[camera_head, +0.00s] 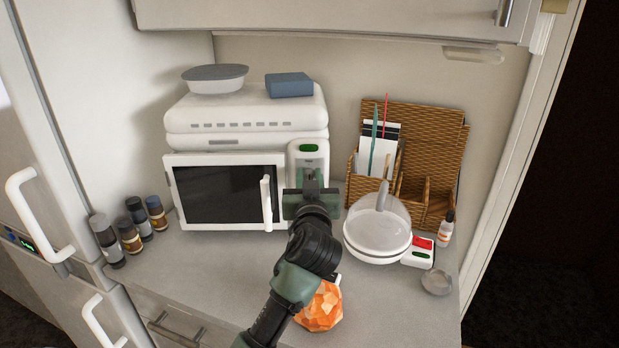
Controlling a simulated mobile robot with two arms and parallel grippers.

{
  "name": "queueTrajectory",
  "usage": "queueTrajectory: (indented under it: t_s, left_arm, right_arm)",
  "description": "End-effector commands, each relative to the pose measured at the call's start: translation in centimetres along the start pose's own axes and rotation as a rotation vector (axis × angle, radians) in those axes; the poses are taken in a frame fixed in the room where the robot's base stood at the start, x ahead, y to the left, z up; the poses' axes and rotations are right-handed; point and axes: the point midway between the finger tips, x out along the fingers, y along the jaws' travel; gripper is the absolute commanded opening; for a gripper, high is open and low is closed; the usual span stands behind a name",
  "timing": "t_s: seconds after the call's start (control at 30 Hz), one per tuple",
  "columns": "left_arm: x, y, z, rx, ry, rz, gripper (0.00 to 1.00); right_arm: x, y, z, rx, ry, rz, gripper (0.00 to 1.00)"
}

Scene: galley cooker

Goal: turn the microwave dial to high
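The white microwave (225,194) stands on the counter against the back wall, its dark-windowed door shut. Its control panel (308,152) is the narrow strip on the right of the door, with a green display at the top. My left gripper (310,182) is right in front of this panel, reaching up from the bottom of the view. It covers the middle and lower panel, so I cannot make out the dial or its setting. The fingers are seen from behind, and whether they touch or grip anything is hidden. My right gripper is not in view.
A white appliance (245,112) on the microwave carries a lidded bowl (215,80) and a blue block (289,85). A wicker organiser (440,150), a clear-domed pot (377,230) and a small bottle (446,229) stand to the right. An orange faceted object (322,308) lies beside my arm. Several jars (137,218) stand left.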

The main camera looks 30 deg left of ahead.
Motion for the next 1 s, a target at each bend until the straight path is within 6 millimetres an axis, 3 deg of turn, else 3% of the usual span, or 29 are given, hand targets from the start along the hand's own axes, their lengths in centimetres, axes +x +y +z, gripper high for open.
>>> queueTrajectory:
  t_s: [0.57, 1.0]
  left_arm:
    - [0.0, 0.1, 0.1, 0.059, -0.005, 0.0, 0.0]
    - [0.0, 0.7, 0.1, 0.405, -0.008, 0.0, 0.0]
  right_arm:
    - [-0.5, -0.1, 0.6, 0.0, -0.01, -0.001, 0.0]
    - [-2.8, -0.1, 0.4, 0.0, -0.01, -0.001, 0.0]
